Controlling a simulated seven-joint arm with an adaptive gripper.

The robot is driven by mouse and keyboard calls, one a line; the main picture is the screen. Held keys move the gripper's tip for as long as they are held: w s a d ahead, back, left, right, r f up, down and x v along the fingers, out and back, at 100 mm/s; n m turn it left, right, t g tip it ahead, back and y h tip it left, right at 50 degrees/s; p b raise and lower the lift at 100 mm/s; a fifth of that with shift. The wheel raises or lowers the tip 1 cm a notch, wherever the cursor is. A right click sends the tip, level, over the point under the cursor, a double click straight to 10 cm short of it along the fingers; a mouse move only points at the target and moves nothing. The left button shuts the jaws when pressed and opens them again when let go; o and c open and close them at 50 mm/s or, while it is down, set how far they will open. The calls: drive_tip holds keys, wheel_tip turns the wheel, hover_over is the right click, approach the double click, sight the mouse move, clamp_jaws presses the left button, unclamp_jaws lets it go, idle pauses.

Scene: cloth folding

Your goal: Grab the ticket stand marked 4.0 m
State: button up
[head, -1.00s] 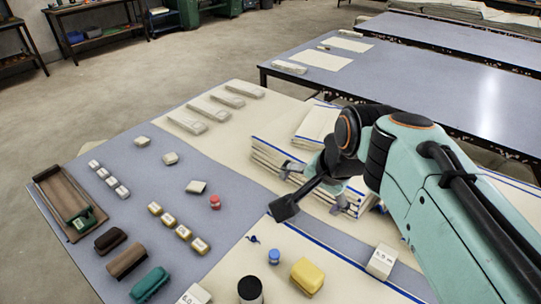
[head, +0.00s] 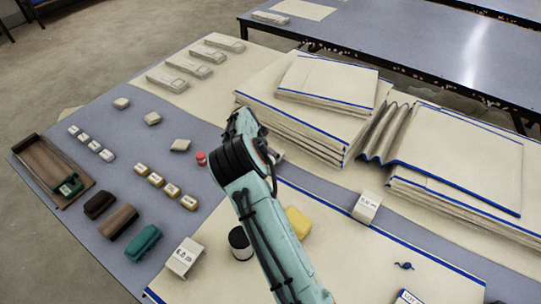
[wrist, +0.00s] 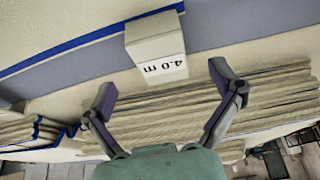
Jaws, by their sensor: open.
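The ticket stand marked 4.0 m is a small cream block, seen in the wrist view (wrist: 157,50) with its label upside down. It appears to be the block right of centre in the head view (head: 367,207), where its label is too small to read surely. It stands on the grey strip beside a blue-edged cloth. My gripper (wrist: 162,84) is open and empty, with the stand apart from and beyond its fingertips, roughly between them in the wrist picture. In the head view my arm mostly hides the gripper.
Cloth stacks (head: 300,125) and a pleated cloth (head: 384,135) lie behind the stand. Another labelled block (head: 184,257), a black cylinder (head: 240,243) and a yellow block (head: 298,222) are in front. A small blue item (head: 404,265) lies on the front cloth.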

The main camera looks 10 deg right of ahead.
sight(269, 158)
drive_tip(key=shift+x, duration=2.3)
drive_tip(key=c, duration=1.1)
